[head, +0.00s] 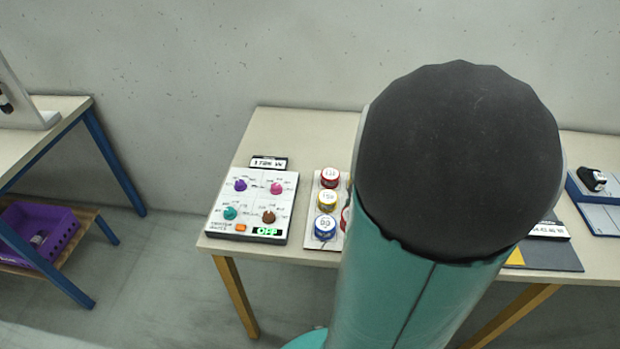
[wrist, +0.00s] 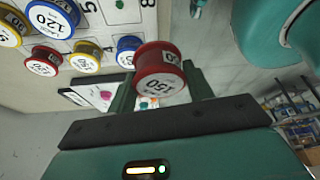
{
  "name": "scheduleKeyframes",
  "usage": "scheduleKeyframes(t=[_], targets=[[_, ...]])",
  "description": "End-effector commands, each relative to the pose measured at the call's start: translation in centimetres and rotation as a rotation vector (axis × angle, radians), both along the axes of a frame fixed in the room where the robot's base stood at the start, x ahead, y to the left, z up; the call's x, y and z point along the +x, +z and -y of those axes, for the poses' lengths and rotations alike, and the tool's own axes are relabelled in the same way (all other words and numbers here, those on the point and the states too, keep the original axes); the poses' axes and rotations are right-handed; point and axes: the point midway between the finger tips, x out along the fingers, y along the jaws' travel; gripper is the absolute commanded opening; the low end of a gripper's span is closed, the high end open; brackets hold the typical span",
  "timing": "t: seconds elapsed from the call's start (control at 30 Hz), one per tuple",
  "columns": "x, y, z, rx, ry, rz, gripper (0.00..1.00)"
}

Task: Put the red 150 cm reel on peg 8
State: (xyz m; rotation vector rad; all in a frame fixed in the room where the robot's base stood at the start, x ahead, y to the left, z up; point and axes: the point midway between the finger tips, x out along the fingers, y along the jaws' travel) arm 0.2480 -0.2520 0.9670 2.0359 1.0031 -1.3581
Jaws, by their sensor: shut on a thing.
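The red reel (wrist: 161,62), its label reading 150, is between the two fingers of my gripper (wrist: 160,84) in the wrist view. My gripper is shut on it. The white peg board (wrist: 103,16) is at the top left of that view, with a printed 8 at the top edge and a small dark spot, perhaps a bare peg, left of the 8. I cannot tell how far the held reel is from the board. In the head view my arm hides my gripper and most of the board.
A blue 120 reel (wrist: 52,17) and other red, yellow and blue reels are close by on the board. In the head view, a red reel (head: 330,177), a yellow reel (head: 327,199) and a blue reel (head: 325,227) stand beside a panel with knobs (head: 252,205).

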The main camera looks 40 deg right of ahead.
Motion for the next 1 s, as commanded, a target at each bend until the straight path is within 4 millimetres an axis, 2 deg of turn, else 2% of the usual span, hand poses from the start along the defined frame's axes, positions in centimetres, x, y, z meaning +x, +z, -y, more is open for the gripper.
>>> scheduleKeyframes(t=[0.2, 0.4, 0.57, 0.8, 1.0], targets=[[1.0, -3.4, 2.8, 0.006, 0.001, -0.001, 0.29], [1.6, -5.3, 4.5, 0.002, 0.002, 0.000, 0.29], [1.9, -6.1, 5.1, 0.002, 0.002, 0.000, 0.29], [1.9, -9.2, 5.2, 0.002, 0.002, 0.000, 0.29], [1.9, -9.2, 5.2, 0.000, 0.001, 0.000, 0.29]])
